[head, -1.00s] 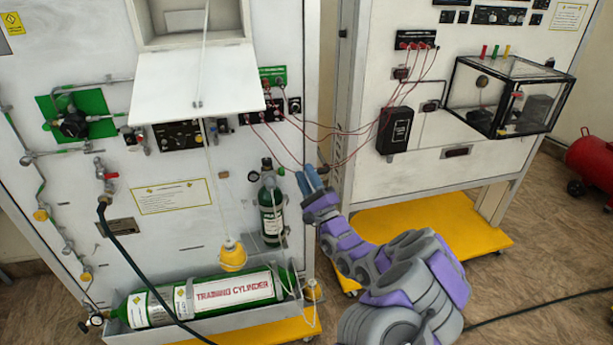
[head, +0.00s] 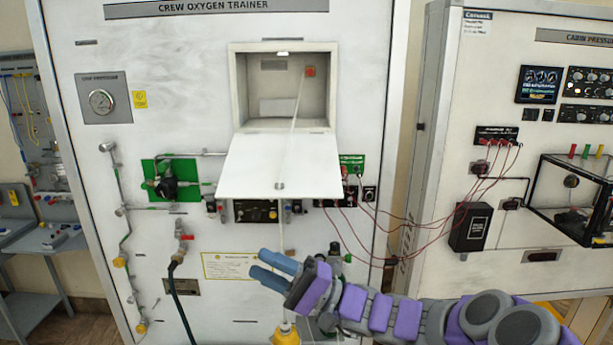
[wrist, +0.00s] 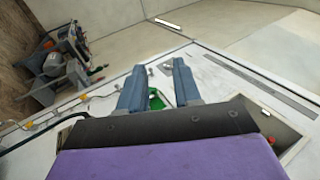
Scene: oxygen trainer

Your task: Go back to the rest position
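My gripper (head: 274,271) shows in the head view in front of the lower part of the crew oxygen trainer panel (head: 225,80). Its two blue-grey fingers point left, beside the yellow-bordered label. In the wrist view my gripper (wrist: 160,80) has its two fingers apart with a gap between them. Nothing is held in the gap; a green part of the panel shows behind it. My purple and grey arm reaches in from the lower right and hides part of the panel's lower area.
An open compartment (head: 288,95) has its white flap (head: 280,165) hanging outward, with a cord running down over it. Red wires (head: 430,222) loop between this panel and the cabin pressure panel (head: 570,90). A yellow cup (head: 286,334) hangs below my gripper.

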